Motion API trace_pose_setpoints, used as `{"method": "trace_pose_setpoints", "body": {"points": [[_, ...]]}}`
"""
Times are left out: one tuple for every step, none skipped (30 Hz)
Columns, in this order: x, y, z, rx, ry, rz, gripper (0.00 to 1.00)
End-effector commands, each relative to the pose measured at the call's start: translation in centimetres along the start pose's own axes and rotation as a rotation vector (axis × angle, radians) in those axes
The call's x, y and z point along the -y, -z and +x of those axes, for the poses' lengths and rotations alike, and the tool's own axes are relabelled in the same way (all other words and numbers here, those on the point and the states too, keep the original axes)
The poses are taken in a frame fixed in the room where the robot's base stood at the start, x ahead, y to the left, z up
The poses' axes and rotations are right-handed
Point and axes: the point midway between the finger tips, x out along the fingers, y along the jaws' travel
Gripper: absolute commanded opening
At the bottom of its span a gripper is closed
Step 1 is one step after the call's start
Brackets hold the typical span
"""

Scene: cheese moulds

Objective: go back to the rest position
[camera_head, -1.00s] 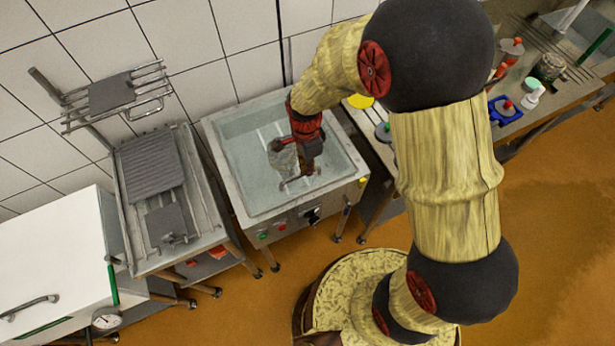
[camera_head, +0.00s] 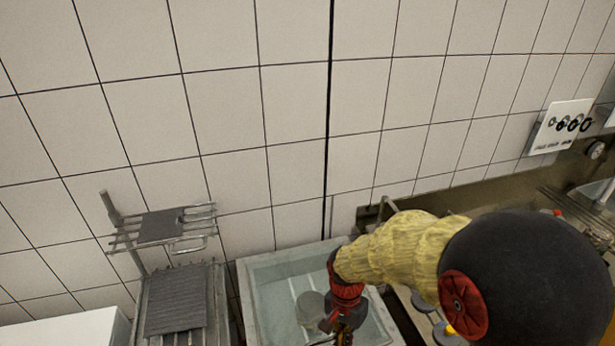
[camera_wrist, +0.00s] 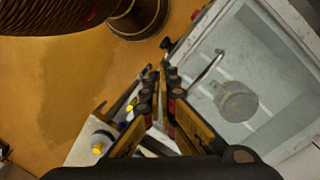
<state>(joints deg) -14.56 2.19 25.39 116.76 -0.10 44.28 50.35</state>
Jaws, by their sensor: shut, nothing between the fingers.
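My gripper (camera_wrist: 163,72) shows in the wrist view with its two fingers together and nothing between them. In the head view my gripper hangs above the near part of the water basin (camera_head: 255,293), and its tips are cut off by the bottom edge. The basin (camera_wrist: 255,18) fills the right of the wrist view. A grey round mould (camera_wrist: 238,102) with a bent handle lies in the basin, apart from the fingers. The mould (camera_head: 312,308) also shows in the head view, left of my wrist.
A rack (camera_head: 160,243) and a ridged grey plate (camera_head: 176,305) stand left of the basin. A white box top (camera_head: 70,330) is at the lower left. A counter with several items runs right, partly hidden by my arm. A tiled wall (camera_head: 230,110) closes the back.

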Motion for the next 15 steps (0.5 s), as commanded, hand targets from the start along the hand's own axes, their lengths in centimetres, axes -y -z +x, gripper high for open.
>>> {"method": "trace_pose_setpoints", "body": {"points": [[-0.8, -0.3, -1.1, -0.012, 0.015, -0.095, 0.0], [-1.3, -0.5, -1.6, -0.019, 0.021, -0.16, 0.0], [-2.1, -0.8, -2.5, -0.031, 0.032, -0.244, 0.0], [-2.8, -1.0, -3.0, -0.044, 0.043, -0.306, 0.0], [-3.5, -1.2, -3.7, -0.059, 0.053, -0.363, 0.0], [-4.3, -1.5, -4.4, -0.08, 0.066, -0.43, 0.0], [-4.9, -1.6, -4.9, -0.098, 0.075, -0.475, 0.0], [-5.5, -1.8, -5.4, -0.117, 0.085, -0.515, 0.0], [-6.3, -2.0, -6.0, -0.143, 0.096, -0.562, 0.0], [-7.0, -2.2, -6.4, -0.162, 0.103, -0.593, 0.0], [-7.5, -2.4, -6.8, -0.185, 0.111, -0.622, 0.0], [-8.3, -2.6, -7.2, -0.216, 0.122, -0.653, 0.0], [-8.9, -2.8, -7.5, -0.239, 0.128, -0.672, 0.0], [-9.5, -3.0, -7.8, -0.264, 0.135, -0.689, 0.0], [-10.2, -3.3, -8.1, -0.296, 0.144, -0.703, 0.0]]}}
